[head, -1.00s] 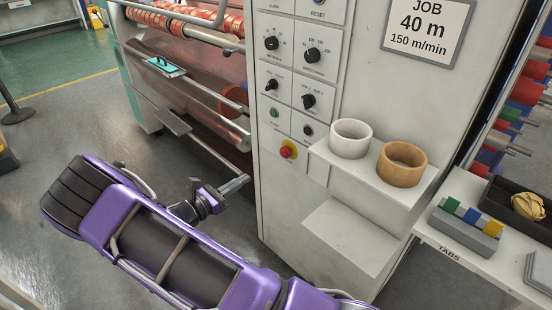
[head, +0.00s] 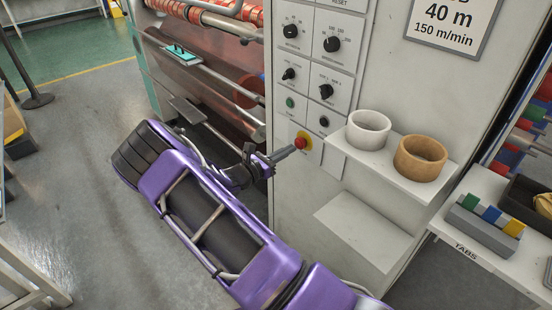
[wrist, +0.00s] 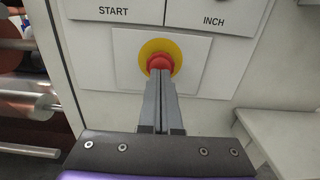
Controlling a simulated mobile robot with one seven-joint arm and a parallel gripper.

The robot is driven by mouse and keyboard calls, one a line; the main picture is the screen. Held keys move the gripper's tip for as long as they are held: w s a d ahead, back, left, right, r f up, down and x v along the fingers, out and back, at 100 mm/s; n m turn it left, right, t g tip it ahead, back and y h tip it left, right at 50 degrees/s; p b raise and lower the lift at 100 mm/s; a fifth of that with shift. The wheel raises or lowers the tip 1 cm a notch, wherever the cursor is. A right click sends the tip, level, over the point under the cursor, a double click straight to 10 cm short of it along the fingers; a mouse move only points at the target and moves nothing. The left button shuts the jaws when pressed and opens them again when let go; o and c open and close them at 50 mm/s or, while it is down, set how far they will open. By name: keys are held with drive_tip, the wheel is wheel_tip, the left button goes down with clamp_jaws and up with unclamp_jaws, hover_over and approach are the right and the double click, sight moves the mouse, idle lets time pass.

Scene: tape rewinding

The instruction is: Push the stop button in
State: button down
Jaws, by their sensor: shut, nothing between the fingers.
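The stop button (head: 300,143) is a red mushroom head on a yellow disc, low on the grey control panel. In the wrist view the red button (wrist: 160,61) sits at the upper middle, in front of its yellow disc (wrist: 147,47). My gripper (head: 294,149) is shut and empty, its fingers pointing at the button from the left. In the wrist view the closed fingertips (wrist: 160,76) overlap the lower edge of the red head and hide part of it. I cannot tell whether they touch it or how deep the button sits.
Knobs (head: 331,44) and a green button (head: 290,102) sit above on the panel. A shelf (head: 395,178) to the right holds a white roll (head: 368,130) and a brown roll (head: 420,158). Rollers with red film stand left. Open floor (head: 75,190) lies left of my arm.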

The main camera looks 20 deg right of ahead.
drive_tip(key=shift+w+d, duration=0.15)
drive_tip(key=shift+d, duration=0.3)
drive_tip(key=shift+x, duration=0.8)
drive_tip(key=shift+d+r, duration=0.15)
drive_tip(key=shift+a, duration=0.55)
drive_tip(key=p+v, duration=0.1)
drive_tip(key=v, duration=1.3)
